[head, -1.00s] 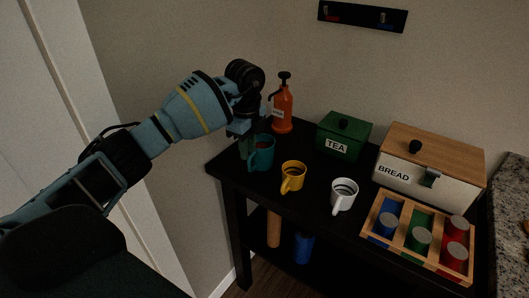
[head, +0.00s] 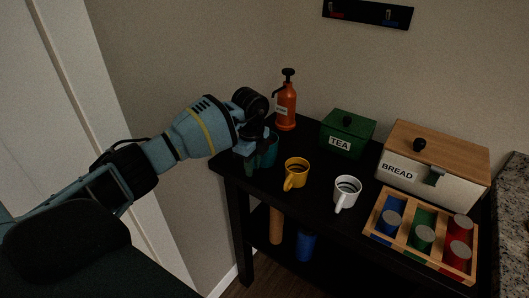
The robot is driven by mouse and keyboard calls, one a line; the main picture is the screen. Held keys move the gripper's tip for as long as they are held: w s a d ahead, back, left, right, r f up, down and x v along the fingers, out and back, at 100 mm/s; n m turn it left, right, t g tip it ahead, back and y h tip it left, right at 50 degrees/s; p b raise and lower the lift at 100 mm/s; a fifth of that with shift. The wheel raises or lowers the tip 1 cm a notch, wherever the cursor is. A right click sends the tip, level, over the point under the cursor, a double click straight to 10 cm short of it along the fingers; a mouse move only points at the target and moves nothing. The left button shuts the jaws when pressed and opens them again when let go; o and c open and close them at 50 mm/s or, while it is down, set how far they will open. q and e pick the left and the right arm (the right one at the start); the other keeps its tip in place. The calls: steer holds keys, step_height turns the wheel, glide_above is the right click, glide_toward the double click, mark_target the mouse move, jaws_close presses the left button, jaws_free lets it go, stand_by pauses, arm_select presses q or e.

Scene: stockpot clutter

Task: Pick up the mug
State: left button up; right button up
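Three mugs stand on the black table. The teal mug (head: 270,152) is at the left end, partly hidden behind my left gripper. The yellow mug (head: 296,172) is in the middle, with its handle toward the front. The white mug (head: 346,190) is to its right. My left gripper (head: 252,158) points down at the teal mug, its fingers overlapping the mug's left side. I cannot tell whether the fingers touch the mug or are closed on it. My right gripper is not in view.
An orange pump bottle (head: 286,104) stands behind the teal mug. A green TEA box (head: 347,136) and a BREAD box (head: 432,176) stand at the back. A wooden tray (head: 374,218) with several coloured cans is at the right. A lower shelf holds a blue cylinder (head: 306,246).

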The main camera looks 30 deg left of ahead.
arm_select(q)
jaws_close()
steer(key=shift+r, duration=0.25)
stand_by(0.3)
